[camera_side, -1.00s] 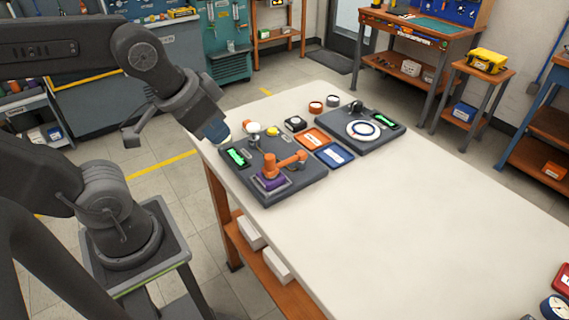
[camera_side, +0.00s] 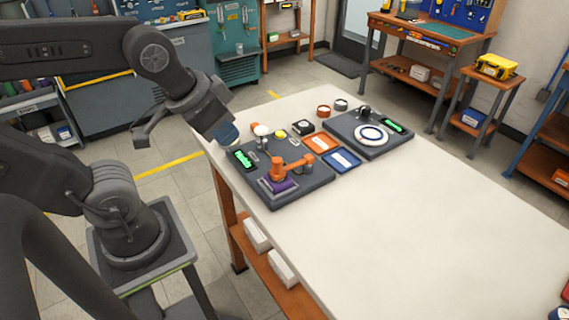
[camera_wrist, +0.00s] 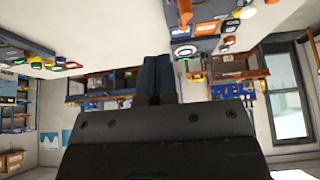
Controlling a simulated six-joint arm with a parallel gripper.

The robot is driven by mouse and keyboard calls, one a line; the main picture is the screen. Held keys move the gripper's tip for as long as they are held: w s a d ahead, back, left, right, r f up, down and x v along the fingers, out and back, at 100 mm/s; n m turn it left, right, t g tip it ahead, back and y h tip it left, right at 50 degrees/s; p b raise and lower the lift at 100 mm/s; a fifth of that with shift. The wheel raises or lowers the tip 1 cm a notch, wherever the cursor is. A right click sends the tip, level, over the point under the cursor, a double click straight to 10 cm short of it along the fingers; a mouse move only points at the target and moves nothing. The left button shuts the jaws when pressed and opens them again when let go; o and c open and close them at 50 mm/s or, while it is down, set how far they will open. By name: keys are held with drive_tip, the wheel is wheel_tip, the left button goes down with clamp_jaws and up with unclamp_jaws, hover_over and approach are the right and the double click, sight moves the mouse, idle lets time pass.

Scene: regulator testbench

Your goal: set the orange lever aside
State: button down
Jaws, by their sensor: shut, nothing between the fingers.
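The orange lever (camera_side: 290,165) sits on the dark grey panel (camera_side: 312,186) at the near-left end of the white table, above a purple block (camera_side: 281,185). Its arm points to the right. My gripper (camera_side: 228,134) is above the panel's left edge, clear of the lever and empty. In the wrist view the dark blue fingers of my gripper (camera_wrist: 158,75) are together. An orange part at the top of that view may be the lever, but I cannot tell for sure.
An orange tray (camera_side: 320,143) and a blue tray (camera_side: 341,160) lie right of the panel. A second grey panel with a white dial (camera_side: 373,135) stands beyond them. A white knob (camera_side: 261,130) rises near my gripper. The table's front and right are largely clear.

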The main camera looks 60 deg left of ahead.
sight(277, 160)
drive_tip(key=c, duration=1.7)
unclamp_jaws()
drive_tip(key=shift+o, duration=0.6)
drive_tip(key=shift+w+a+r, duration=0.1)
drive_tip(key=shift+w, duration=0.25)
drive_tip(key=o, duration=0.6)
drive_tip(key=w+a+g, duration=0.2)
drive_tip(key=w+g, duration=0.1)
drive_tip(key=w, duration=0.4)
drive_tip(key=shift+w+a, duration=0.15)
drive_tip(key=shift+a, duration=0.05)
drive_tip(key=shift+o, duration=0.4)
drive_tip(key=w+g, duration=0.1)
drive_tip(key=w+a+f, duration=0.1)
drive_tip(key=w, duration=0.1)
drive_tip(key=w+a+f+g, duration=0.1)
drive_tip(key=w, duration=0.1)
drive_tip(key=shift+a+f+g, duration=0.1)
drive_tip(key=shift+f+g, duration=0.1)
drive_tip(key=shift+g, duration=0.1)
wheel_tip(277, 160, down, 14)
drive_tip(key=shift+r, duration=0.1)
drive_tip(key=shift+c, duration=0.4)
clamp_jaws()
